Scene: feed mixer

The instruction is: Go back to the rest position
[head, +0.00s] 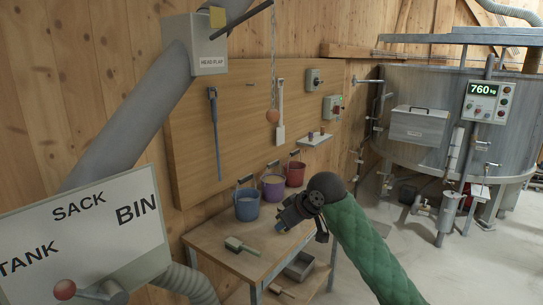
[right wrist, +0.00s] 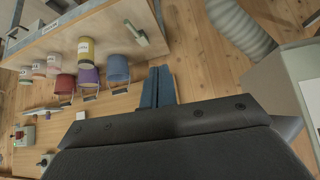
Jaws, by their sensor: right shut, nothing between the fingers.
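My right gripper (head: 281,227) shows in the head view, at the end of the green padded arm coming in from the lower right. It is over the right part of the wooden bench (head: 225,262), just right of the buckets. In the right wrist view its two blue fingers (right wrist: 157,86) are together, with nothing between them. A gap from the nearest bucket shows there. My left gripper is out of view.
Blue (head: 247,208), purple (head: 273,190) and red (head: 296,174) buckets stand along the bench's back. A brush (head: 241,246) lies in front. A grey duct and the lettered panel (head: 85,235) fill the left.

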